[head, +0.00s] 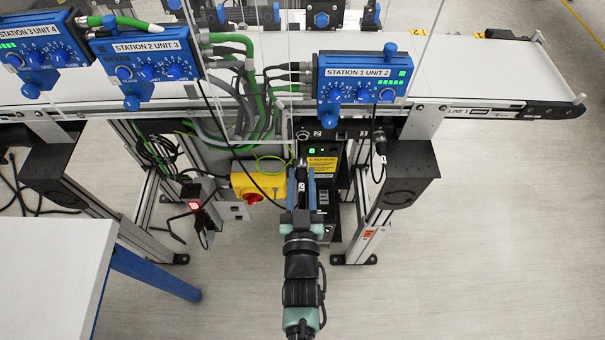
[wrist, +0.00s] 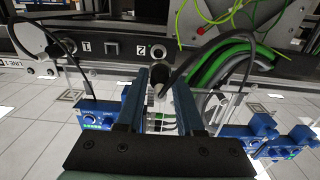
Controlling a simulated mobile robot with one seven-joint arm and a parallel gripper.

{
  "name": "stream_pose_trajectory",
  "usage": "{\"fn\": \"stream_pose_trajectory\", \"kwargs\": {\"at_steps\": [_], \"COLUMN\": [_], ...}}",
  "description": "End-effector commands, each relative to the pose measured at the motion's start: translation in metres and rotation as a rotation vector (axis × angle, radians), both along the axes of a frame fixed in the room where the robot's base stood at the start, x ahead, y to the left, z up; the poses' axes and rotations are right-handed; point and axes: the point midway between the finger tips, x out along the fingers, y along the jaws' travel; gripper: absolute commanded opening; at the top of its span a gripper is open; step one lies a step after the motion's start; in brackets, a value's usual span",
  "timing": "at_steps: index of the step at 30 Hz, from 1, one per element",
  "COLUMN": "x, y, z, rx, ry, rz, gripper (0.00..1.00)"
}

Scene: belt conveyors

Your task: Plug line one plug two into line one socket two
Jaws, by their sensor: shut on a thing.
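My gripper (head: 300,172) is shut on a dark cylindrical plug (head: 301,173), held between its blue fingers. In the wrist view the plug (wrist: 158,76) sits between the fingertips (wrist: 160,72), with its black cable arching up and right. The round socket beside the label "2" (head: 302,135) is on the black panel beneath the conveyor. In the head view the plug is below this socket and looks apart from it. In the wrist view the socket (wrist: 158,52) shows just beyond the plug; the exact gap cannot be told.
A yellow box with a red knob (head: 253,198) stands close left of my gripper. Green and grey cables (head: 255,95) hang at upper left. A blue Station 1 Unit 2 box (head: 362,78) is above. Floor at right is clear.

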Motion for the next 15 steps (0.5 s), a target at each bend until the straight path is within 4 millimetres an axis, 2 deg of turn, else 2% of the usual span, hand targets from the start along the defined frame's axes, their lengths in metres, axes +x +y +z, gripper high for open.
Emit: {"fn": "stream_pose_trajectory", "kwargs": {"at_steps": [15], "x": [0.043], "y": [0.000], "z": [-0.002], "rx": [-0.001], "ry": [-0.001], "rz": [0.000], "gripper": [0.00]}}
